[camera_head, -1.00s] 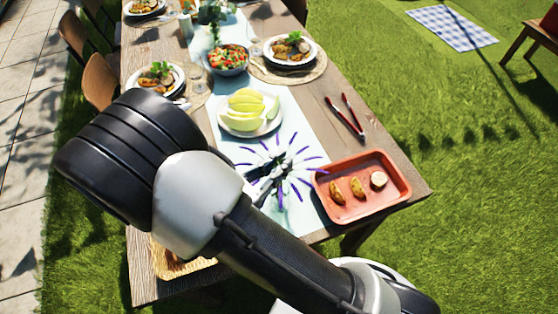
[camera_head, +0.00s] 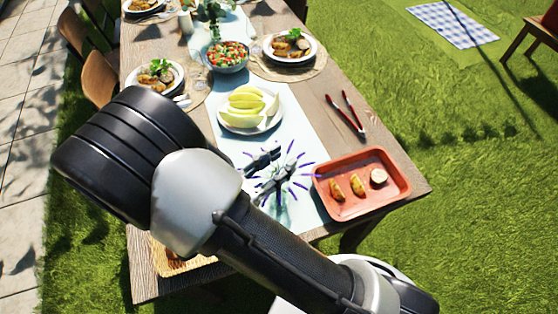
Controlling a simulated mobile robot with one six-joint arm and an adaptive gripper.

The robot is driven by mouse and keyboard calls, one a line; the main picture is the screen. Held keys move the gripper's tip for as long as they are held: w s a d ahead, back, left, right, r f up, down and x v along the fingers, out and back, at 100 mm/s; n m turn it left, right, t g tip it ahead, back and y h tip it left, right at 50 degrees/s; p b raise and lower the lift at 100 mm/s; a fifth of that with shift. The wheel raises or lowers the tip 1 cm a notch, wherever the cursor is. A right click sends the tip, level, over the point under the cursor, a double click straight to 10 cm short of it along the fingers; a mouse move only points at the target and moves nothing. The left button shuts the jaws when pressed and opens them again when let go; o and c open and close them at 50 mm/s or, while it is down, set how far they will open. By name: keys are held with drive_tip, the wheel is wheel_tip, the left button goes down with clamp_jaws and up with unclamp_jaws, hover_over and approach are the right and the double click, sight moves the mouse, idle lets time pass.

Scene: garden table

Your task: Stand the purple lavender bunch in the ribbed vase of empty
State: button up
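The purple lavender bunch (camera_head: 301,174) is over the pale runner, left of the red tray. Its purple spikes fan out in all directions, as if seen from above. My gripper (camera_head: 282,162) is at the bunch, with its two dark fingers spread apart and a gap between them. One finger lies across the middle of the bunch and the other is at its upper left. The ribbed vase cannot be made out; the bunch and my arm cover the area below. Whether the stems stand in a vase cannot be told.
A red tray (camera_head: 327,198) with food is close on the right. A plate of melon slices (camera_head: 246,108) stands just behind, and red tongs (camera_head: 346,114) lie at the right. A wicker basket (camera_head: 172,264) is partly hidden by my arm. Set plates and a salad bowl (camera_head: 227,57) are farther back.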

drive_tip(key=v, duration=1.2)
drive_tip(key=shift+w+r, duration=0.1)
idle(0.4)
drive_tip(key=s+d+r+m+g+y, duration=0.3)
drive_tip(key=d+r+m+y, duration=0.4)
drive_tip(key=d+m, duration=0.3)
drive_tip(key=s+d+r+m+g+y, duration=0.3)
drive_tip(key=d+r+m+y, duration=0.4)
drive_tip(key=m, duration=0.8)
drive_tip(key=shift+d+m+g, duration=0.4)
drive_tip(key=shift+d, duration=1.25)
drive_tip(key=shift+r, duration=0.15)
